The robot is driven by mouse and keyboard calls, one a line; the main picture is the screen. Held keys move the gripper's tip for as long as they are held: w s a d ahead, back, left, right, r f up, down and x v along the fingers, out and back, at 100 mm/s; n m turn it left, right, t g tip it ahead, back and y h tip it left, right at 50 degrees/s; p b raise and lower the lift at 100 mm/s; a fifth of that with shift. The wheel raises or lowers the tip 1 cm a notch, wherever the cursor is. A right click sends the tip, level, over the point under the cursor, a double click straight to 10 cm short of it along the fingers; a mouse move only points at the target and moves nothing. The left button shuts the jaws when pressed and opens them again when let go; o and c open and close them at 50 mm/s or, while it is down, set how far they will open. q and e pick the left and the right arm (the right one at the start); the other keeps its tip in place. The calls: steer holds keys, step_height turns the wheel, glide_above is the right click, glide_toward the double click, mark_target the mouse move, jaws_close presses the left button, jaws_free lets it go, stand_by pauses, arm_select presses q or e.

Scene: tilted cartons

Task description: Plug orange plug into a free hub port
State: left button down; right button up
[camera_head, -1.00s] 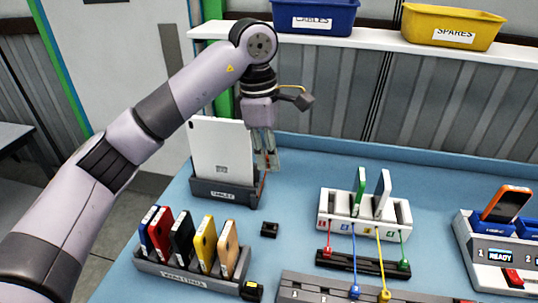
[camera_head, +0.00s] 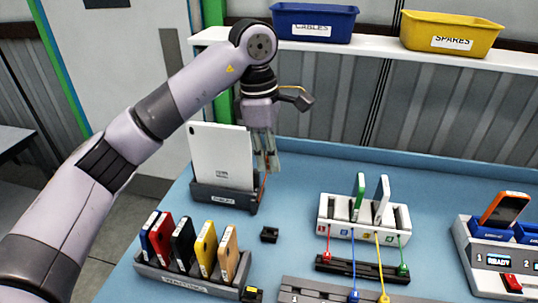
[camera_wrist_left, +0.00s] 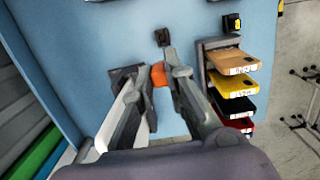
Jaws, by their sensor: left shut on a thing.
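My left gripper (camera_head: 266,160) hangs beside the right edge of the white tablet in the head view. In the left wrist view its fingers (camera_wrist_left: 160,76) are closed on a small orange plug (camera_wrist_left: 162,75). A thin orange cable (camera_head: 263,188) shows below the gripper, near the tablet dock; the plug is hard to make out in the head view. A grey numbered strip (camera_head: 315,290), which looks like the hub, lies at the front edge, partly cut off. The blue plug (camera_head: 354,295) and yellow plug (camera_head: 384,298) are at it. My right gripper is not in view.
The tablet (camera_head: 222,155) leans in its dark dock (camera_head: 222,199). A phone rack (camera_head: 185,283), a small black block (camera_head: 269,235), a white charging rack (camera_head: 335,231) and a black strip (camera_head: 362,269) stand on the blue table.

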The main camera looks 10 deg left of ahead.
arm_select(q)
steer(key=shift+r+p, duration=1.05)
steer(key=shift+r, duration=0.5)
steer(key=shift+f, duration=0.15)
step_height(320, 180, down, 16)
steer(key=b, duration=1.1)
steer(key=shift+s, duration=0.1)
stand_by(0.4)
steer(key=s+d+b, duration=0.3)
steer(key=s+d, duration=0.6)
steer(key=s, duration=0.6)
steer(key=shift+r, duration=0.2)
stand_by(1.4)
